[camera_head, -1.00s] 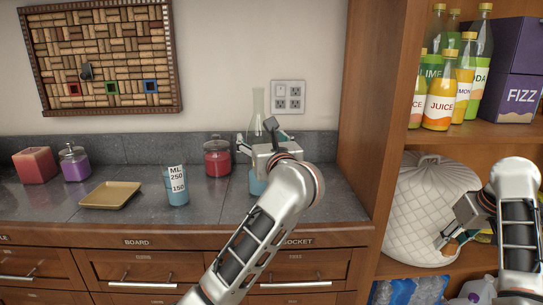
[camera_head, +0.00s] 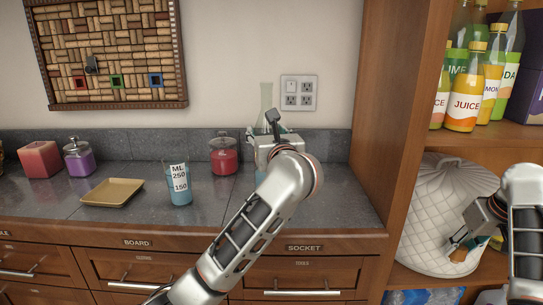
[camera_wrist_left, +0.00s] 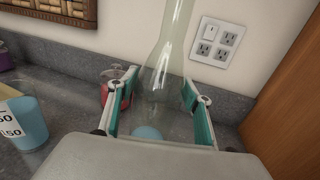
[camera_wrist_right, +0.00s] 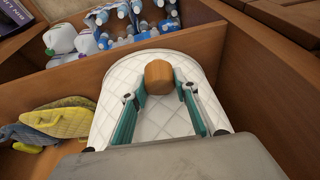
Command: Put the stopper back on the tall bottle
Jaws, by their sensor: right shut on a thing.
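The tall bottle (camera_head: 266,100) is clear glass with blue liquid low inside; it stands upright on the grey counter near the wall. My left gripper (camera_wrist_left: 160,105) is around it, with the fingers wide apart on either side; whether a pad touches the glass is unclear. In the head view the left gripper (camera_head: 270,145) hides much of the bottle. A brown cork stopper (camera_wrist_right: 158,77) is between the fingertips of my right gripper (camera_wrist_right: 160,88), which is shut on it. In the head view the stopper (camera_head: 458,254) is low at the right, in front of the white quilted container.
A blue-filled measuring cup (camera_head: 178,185), a yellow tray (camera_head: 112,192) and a red jar (camera_head: 223,155) stand left of the bottle. The wooden shelf unit's side panel (camera_head: 385,110) rises between my grippers. The white quilted container (camera_head: 435,210) is close behind the right gripper.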

